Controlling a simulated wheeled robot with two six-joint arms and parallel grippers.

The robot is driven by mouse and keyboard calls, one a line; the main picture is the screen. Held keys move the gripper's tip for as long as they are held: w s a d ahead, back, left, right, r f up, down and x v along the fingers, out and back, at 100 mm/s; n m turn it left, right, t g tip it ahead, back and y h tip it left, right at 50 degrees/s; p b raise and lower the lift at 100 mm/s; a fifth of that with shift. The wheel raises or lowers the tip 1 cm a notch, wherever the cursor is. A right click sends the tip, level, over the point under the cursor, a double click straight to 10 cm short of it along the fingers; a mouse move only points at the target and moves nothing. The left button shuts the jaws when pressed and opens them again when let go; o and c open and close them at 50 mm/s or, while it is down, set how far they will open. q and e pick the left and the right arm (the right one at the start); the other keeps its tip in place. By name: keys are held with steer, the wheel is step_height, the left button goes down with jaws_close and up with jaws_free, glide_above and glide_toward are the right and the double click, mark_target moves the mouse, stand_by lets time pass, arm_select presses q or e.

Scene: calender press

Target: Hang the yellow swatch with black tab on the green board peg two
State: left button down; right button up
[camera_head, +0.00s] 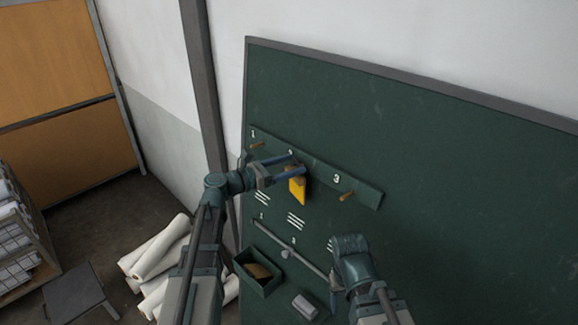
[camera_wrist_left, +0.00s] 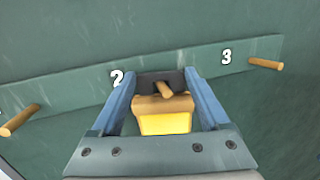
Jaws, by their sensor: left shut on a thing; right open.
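In the left wrist view the yellow swatch (camera_wrist_left: 165,123) has a tan upper strip and a black tab (camera_wrist_left: 152,81) on top. My left gripper (camera_head: 296,164) is shut on it, its blue fingers either side of the tab. Wooden peg two (camera_wrist_left: 164,89) shows in front of the tab and seems to pass through it; I cannot tell how deep. The numeral 2 is just left of the fingers. My right gripper (camera_head: 334,292) is low at the board, open and mostly hidden by its wrist.
Peg one (camera_head: 257,146) and peg three (camera_head: 347,196) stand bare on either side along the rail. Below are a thin bar, an open green box (camera_head: 259,272) and a grey eraser-like block (camera_head: 305,306). White rolls (camera_head: 160,250) lie on the floor at left.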

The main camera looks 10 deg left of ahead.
stand_by(0.3)
arm_select(q)
jaws_free()
steer(key=v, duration=1.4)
steer(key=shift+d+f, duration=0.1)
